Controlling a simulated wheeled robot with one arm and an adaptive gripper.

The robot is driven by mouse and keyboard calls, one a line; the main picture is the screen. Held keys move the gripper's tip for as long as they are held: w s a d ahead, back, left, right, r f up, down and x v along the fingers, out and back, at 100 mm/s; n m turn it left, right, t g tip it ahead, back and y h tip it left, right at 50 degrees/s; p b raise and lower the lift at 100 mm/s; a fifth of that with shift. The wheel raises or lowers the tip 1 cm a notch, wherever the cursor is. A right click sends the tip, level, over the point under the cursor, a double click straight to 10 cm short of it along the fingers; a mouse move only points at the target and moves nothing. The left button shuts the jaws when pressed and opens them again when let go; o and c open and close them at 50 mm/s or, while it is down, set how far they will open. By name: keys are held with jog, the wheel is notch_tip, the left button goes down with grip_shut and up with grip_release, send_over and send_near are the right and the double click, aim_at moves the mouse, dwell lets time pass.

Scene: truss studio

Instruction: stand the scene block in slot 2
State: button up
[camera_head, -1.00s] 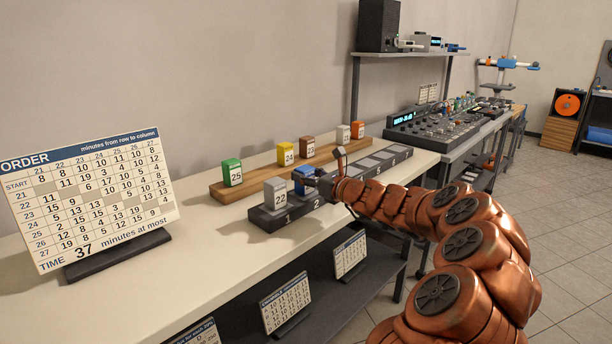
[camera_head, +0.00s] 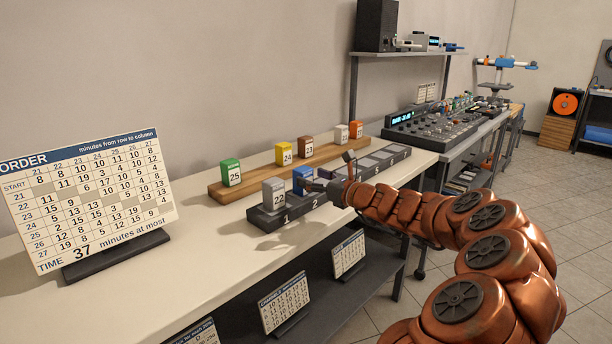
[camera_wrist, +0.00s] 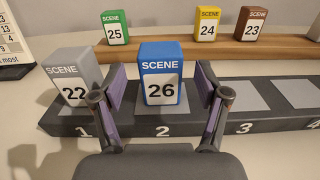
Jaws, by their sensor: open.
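The blue scene block 26 (camera_wrist: 160,75) stands upright in slot 2 of the dark slotted rail (camera_wrist: 276,118). In the head view the blue block (camera_head: 302,178) shows partly, with my gripper just to its right. My gripper (camera_wrist: 160,95) is open, one finger on each side of the blue block, with small gaps showing beside it. The grey block 22 (camera_wrist: 74,80) stands in slot 1, close to the left finger. Slots 3 and 4 are empty.
A wooden rack (camera_head: 262,178) behind holds green 25 (camera_head: 231,172), yellow 24 (camera_head: 284,153), brown 23 (camera_head: 305,147), a white block (camera_head: 341,134) and an orange block (camera_head: 355,129). An order board (camera_head: 92,200) stands at left on the table (camera_head: 190,275).

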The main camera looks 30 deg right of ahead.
jog(key=v, duration=0.8)
jog(key=shift+s+d+r, duration=0.1)
jog(key=shift+s, duration=0.15)
